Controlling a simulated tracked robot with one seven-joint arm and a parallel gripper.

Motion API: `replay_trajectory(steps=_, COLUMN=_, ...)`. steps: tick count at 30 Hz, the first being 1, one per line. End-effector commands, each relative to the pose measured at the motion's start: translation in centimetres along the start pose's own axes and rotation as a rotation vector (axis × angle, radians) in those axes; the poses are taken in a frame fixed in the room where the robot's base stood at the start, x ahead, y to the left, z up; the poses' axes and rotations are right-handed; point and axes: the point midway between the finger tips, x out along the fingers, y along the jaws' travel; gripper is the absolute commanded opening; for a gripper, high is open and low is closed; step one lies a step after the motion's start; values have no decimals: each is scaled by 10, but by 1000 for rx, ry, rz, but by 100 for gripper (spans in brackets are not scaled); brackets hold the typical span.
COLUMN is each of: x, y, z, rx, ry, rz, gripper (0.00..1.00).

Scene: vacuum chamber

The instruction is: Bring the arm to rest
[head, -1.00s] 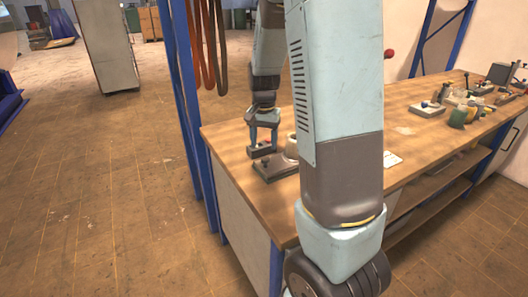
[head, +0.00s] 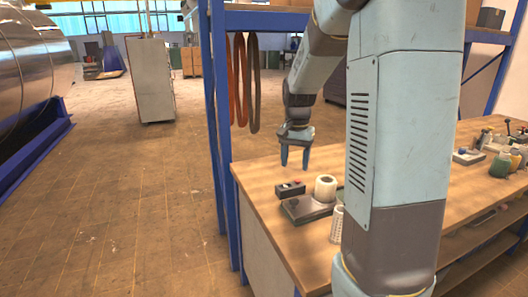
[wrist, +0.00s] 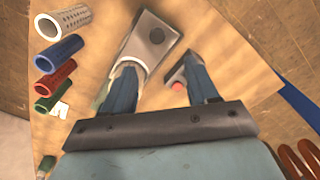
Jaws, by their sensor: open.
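My gripper (head: 295,164) is open and empty. It points down above the near left end of the wooden workbench (head: 262,178), and its two fingers show apart in the wrist view (wrist: 158,66). A small dark box with a red button (head: 290,189) lies on the bench below the fingers, apart from them. It is partly hidden behind a finger in the wrist view (wrist: 178,85). My arm is raised and bent at the elbow, and its near link covers part of the bench in the head view.
A dark-based stand with a white roll (head: 325,188) is beside the box. A white perforated cylinder (head: 337,222) stands nearer, and the wrist view shows blue (wrist: 58,53), red (wrist: 55,78) and green (wrist: 46,104) tubes. A blue rack post (head: 219,130) rises left of the bench. Open floor lies left.

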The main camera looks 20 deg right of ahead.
Motion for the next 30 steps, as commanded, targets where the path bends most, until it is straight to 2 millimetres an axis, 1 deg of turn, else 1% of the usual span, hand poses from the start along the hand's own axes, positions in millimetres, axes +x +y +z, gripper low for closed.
replay_trajectory(steps=5, x=-4, y=1, z=3, rx=-10, ry=5, rz=-8, gripper=59)
replay_trajectory(steps=8, x=-13, y=3, z=13, rx=-40, ry=17, rz=-28, gripper=59)
replay_trajectory(steps=11, x=-28, y=8, z=29, rx=-88, ry=38, rz=-58, gripper=59)
replay_trajectory(steps=15, x=-49, y=16, z=55, rx=-168, ry=78, rz=-100, gripper=59)
replay_trajectory(steps=21, x=-74, y=29, z=93, rx=-284, ry=144, rz=-147, gripper=59)
replay_trajectory(steps=30, x=-100, y=52, z=150, rx=-455, ry=263, rz=-187, gripper=59)
